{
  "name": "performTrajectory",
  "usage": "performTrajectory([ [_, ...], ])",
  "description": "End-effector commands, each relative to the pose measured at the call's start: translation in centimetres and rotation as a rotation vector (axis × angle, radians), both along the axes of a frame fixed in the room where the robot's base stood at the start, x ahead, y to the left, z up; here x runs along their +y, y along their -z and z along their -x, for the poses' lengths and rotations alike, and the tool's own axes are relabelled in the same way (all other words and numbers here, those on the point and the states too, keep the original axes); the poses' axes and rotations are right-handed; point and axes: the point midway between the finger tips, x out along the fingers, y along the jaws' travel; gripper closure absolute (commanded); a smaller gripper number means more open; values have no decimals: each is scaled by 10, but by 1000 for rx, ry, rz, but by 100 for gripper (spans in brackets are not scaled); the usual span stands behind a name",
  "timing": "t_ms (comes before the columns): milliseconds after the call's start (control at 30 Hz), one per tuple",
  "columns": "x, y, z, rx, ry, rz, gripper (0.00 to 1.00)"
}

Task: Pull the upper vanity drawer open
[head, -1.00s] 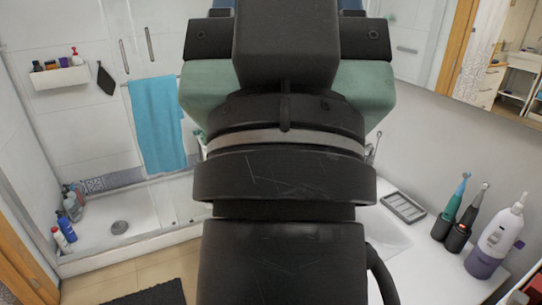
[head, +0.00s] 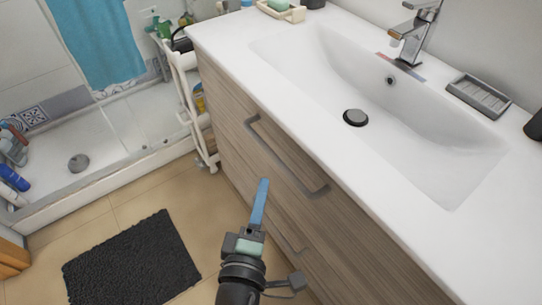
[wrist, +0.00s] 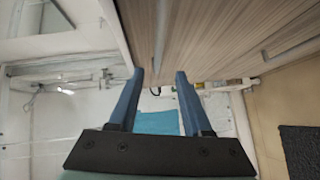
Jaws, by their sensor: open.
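The upper vanity drawer (head: 222,98) has a wood-grain front under the white counter and is shut. Its long grey bar handle (head: 285,158) runs along the front in the head view. My gripper (head: 264,184) is in front of the drawer, with its blue fingers pointing away from my body, apart from the handle. In the wrist view my gripper (wrist: 160,76) shows two blue fingers spread with nothing between them. The upper handle (wrist: 161,35) appears there just beyond the fingertips, above the gap. The exact distance to the handle is unclear.
A lower handle (head: 292,240) sits below, partly hidden. The white counter (head: 222,42) with its basin overhangs the drawers. A white slim cart (head: 186,88) stands beyond the vanity's far end. A dark mat (head: 132,258) lies on the clear floor at left.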

Motion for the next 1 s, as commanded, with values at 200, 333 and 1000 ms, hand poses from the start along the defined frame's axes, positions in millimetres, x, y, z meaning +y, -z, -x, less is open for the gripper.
performTrajectory([
  [200,-5,1,-34,-5,1,-3,51],
  [333,-8,4,-58,-6,1,-4,51],
  [1000,-18,14,-122,-4,1,-6,51],
])
